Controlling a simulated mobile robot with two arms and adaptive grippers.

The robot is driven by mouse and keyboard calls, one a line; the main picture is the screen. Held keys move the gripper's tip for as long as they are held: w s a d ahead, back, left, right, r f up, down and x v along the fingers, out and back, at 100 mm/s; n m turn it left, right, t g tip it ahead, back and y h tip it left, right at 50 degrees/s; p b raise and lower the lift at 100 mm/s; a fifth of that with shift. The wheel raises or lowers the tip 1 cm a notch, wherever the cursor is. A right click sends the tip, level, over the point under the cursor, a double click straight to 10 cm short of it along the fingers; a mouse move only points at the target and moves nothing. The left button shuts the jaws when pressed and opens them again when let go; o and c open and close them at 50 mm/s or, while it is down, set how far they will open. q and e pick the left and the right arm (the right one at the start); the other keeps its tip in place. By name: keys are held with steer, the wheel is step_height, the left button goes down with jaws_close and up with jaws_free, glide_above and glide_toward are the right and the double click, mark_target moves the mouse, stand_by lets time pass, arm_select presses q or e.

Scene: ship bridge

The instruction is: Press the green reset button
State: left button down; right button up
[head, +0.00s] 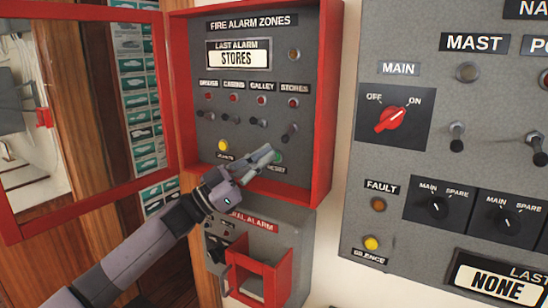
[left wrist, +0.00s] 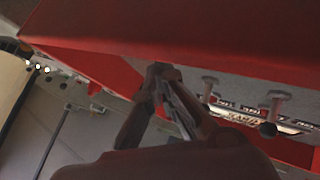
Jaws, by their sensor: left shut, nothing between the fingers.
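The green reset button (head: 278,157) sits low on the right of the grey fire alarm panel (head: 232,142), above a small label. My left gripper (head: 268,156) is shut and empty, its fingertips just left of the button. I cannot tell whether they touch it. In the left wrist view the closed fingers (left wrist: 160,72) point at the panel beside the red frame; the button is not visible there. A yellow button (head: 223,145) sits to the left on the same panel. My right gripper is not in view.
The panel's red frame (head: 322,100) stands out around it, with its red door (head: 85,205) open at the left. Toggle switches (head: 288,133) lie just above my gripper. A red guard box (head: 262,278) is below. A grey navigation panel (head: 450,210) is at right.

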arm_select(q)
steer(key=shift+s+a+p, duration=0.35)
steer(key=shift+s+a, duration=0.05)
steer(key=shift+s, duration=0.2)
steer(key=shift+s, duration=0.1)
steer(key=s+a, duration=0.1)
steer(key=s+p, duration=0.1)
steer(key=s+a+p, duration=0.1)
steer(key=s, duration=0.1)
steer(key=shift+a, duration=0.35)
stand_by(0.4)
